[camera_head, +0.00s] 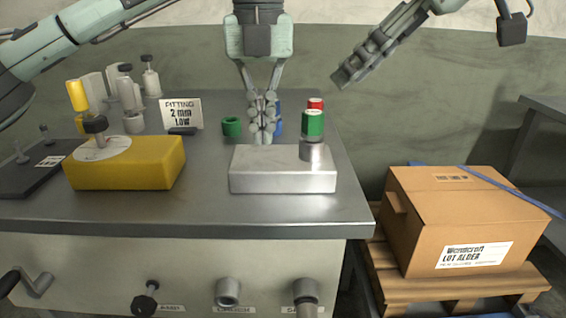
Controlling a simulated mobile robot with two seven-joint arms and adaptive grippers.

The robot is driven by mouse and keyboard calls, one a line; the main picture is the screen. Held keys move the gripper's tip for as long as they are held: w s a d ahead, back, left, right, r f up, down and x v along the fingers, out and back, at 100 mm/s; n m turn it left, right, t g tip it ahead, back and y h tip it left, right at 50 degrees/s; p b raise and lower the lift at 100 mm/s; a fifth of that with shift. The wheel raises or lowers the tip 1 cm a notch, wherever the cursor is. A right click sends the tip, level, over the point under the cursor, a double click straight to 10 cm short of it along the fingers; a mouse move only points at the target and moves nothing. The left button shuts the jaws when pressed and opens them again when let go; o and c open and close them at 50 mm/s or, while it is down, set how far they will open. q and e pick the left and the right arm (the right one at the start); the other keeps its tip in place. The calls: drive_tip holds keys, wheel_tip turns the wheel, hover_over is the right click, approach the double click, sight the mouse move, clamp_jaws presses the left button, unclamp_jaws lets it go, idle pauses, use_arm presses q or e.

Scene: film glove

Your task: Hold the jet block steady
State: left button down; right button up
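A silver metal block (283,178), which I take for the jet block, lies on the grey bench near its front right. A short metal fitting (317,152) stands on its right end, with a green cap (312,124) above it. My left gripper (262,138) points straight down at the block's rear edge, left of the fitting. Its fingers are together with nothing visible between them; whether the tips touch the block is unclear. My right gripper (343,78) is in the air, up and right of the green cap, pointing down-left. Its fingers overlap in view.
A green ring (231,127), a blue part (278,122) and a red cap (316,104) stand behind the block. A yellow block (125,165), several grey cylinders and a label card (182,114) are left. A cardboard box (455,215) sits on a pallet right of the bench.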

sight(264, 158)
use_arm(q)
drive_tip(key=shift+f, duration=0.75)
drive_tip(key=shift+f, duration=0.5)
drive_tip(key=shift+s+f, duration=0.15)
drive_tip(key=shift+f, duration=0.3)
use_arm(e)
drive_tip(key=shift+o, duration=0.3)
drive_tip(key=shift+s, duration=0.1)
idle(1.5)
drive_tip(key=shift+o, duration=1.7)
drive_tip(key=shift+w+r+n, duration=0.2)
drive_tip(key=shift+w+n, duration=0.1)
drive_tip(key=w+a+f+n+g, duration=0.1)
drive_tip(key=f, duration=0.2)
drive_tip(key=w+a+f+n+g+h, duration=0.1)
drive_tip(key=a+f+n, duration=0.1)
drive_tip(key=f, duration=0.1)
drive_tip(key=w+a+f+n+g+h, duration=0.1)
drive_tip(key=a+f, duration=0.1)
drive_tip(key=f, duration=0.1)
drive_tip(key=shift+w+f+n+g, duration=0.1)
drive_tip(key=shift+w+n+g, duration=0.05)
drive_tip(key=shift+n+g, duration=0.2)
